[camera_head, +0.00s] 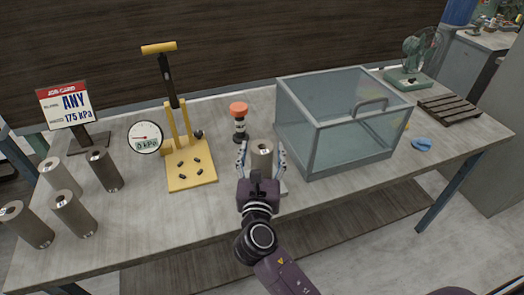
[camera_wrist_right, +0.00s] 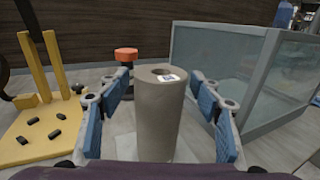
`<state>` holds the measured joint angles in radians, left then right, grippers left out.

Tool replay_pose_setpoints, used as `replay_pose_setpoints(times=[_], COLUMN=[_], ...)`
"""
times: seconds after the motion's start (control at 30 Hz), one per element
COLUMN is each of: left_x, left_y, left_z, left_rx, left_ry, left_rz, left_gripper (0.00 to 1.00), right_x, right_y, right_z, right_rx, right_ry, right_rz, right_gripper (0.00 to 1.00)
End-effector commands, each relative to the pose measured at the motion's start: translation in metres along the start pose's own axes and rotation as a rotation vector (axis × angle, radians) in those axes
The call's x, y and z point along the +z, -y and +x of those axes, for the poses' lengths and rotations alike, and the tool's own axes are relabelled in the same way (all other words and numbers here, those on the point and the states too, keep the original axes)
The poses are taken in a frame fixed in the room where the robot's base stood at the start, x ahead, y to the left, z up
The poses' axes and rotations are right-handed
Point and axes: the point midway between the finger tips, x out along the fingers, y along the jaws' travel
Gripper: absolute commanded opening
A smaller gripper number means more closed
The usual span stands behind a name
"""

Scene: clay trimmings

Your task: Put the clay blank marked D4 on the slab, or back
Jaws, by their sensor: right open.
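A grey-brown clay blank (camera_head: 262,163), a cylinder with a hole and a small white label on top, stands upright at the table's middle. It also fills the middle of the right wrist view (camera_wrist_right: 158,120); its label is too small to read. My right gripper (camera_head: 261,152) is open, with one finger on each side of this blank and gaps visible. Under the blank, a pale flat slab (camera_wrist_right: 124,147) shows partly; the blank hides the rest. Several similar blanks (camera_head: 74,213) stand at the table's left; their marks cannot be read. My left gripper is not in view.
A yellow press (camera_head: 190,178) with a 0 kPa gauge (camera_head: 145,137) and a job card (camera_head: 66,104) reading ANY, 175 kPa stand left. An orange-capped item (camera_head: 239,112) stands behind the blank. A glass box (camera_head: 345,130) is close on the right.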

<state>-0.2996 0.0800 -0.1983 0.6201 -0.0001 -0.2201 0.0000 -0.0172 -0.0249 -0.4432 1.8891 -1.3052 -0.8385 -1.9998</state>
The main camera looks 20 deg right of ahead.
Motion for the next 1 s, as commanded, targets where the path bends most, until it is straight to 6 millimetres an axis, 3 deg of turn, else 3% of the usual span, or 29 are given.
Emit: replay_pose_setpoints(times=[0.17,0.5,0.7,1.0], left_x=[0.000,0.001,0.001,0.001], left_y=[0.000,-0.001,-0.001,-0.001], left_z=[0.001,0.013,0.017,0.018], left_rx=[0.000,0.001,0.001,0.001], left_ry=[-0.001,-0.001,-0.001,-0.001], left_rz=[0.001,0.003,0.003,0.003], left_gripper=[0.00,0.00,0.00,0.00], right_x=[0.002,0.000,0.001,0.003], right_y=[0.000,-0.001,0.000,0.000], right_z=[-0.009,-0.079,-0.110,-0.120], right_rx=[0.001,0.002,0.001,-0.001], right_ry=[-0.001,-0.003,-0.002,0.001], right_rz=[0.001,0.002,0.001,0.001], right_gripper=[0.59,0.59,0.59,0.59])
